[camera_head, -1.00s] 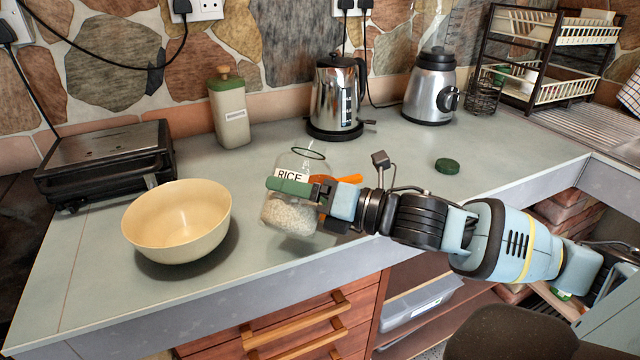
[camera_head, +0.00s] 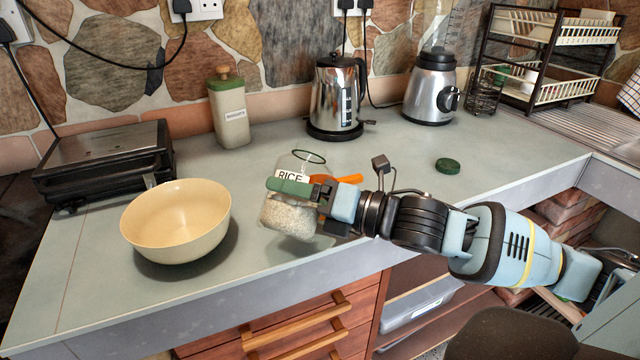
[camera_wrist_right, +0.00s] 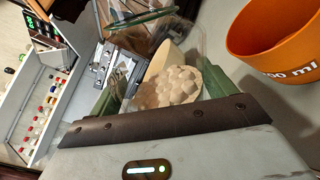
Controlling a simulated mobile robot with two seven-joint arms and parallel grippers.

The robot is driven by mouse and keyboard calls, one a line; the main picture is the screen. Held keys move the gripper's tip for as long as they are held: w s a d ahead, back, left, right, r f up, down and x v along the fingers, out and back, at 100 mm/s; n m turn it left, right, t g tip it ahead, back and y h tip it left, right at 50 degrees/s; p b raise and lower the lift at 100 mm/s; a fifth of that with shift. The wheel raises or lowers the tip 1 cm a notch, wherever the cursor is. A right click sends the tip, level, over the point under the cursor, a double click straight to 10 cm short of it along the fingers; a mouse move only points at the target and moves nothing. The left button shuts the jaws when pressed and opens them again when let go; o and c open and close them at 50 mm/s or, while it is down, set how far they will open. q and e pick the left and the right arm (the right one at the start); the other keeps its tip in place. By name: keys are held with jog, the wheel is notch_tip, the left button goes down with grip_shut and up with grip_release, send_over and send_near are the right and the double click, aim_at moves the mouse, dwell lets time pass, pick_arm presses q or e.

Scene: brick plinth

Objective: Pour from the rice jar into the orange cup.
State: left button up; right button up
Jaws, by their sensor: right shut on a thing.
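The rice jar (camera_head: 290,217) is clear, with a white RICE label and rice in its lower part. It is close to upright, its mouth uncovered. My right gripper (camera_head: 292,188) is shut around its upper body, with green fingers; the jar also shows between the fingers in the right wrist view (camera_wrist_right: 178,88). Whether the jar touches the counter is hard to tell. The orange cup (camera_head: 350,178) is mostly hidden behind my gripper in the head view. In the right wrist view the orange cup (camera_wrist_right: 272,42) stands open beside the gripper. My left gripper is not in view.
A cream bowl (camera_head: 178,235) stands left of the jar. A green lid (camera_head: 448,166) lies on the counter to the right. A grill (camera_head: 105,165), a canister (camera_head: 230,115), a kettle (camera_head: 334,98) and a blender (camera_head: 431,90) line the back.

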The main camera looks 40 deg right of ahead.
pick_arm(q)
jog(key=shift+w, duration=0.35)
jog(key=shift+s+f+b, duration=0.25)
jog(key=shift+b, duration=0.1)
pick_arm(e)
jog(key=shift+a+f+m, duration=0.1)
jog(key=shift+f+m, duration=0.2)
jog(key=shift+m, duration=0.1)
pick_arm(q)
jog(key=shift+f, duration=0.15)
pick_arm(e)
jog(key=shift+s+f+m, duration=0.1)
jog(key=shift+f+m, duration=0.15)
jog(key=shift+m, duration=0.05)
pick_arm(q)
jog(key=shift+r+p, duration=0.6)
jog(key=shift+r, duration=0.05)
pick_arm(e)
jog(key=shift+s+a+r+m, duration=0.1)
jog(key=shift+r+m, duration=0.5)
jog(key=shift+m, duration=0.25)
jog(key=shift+a+r+m, duration=0.1)
jog(key=shift+r+m, duration=0.45)
jog(key=shift+m, duration=0.3)
dwell(2.4)
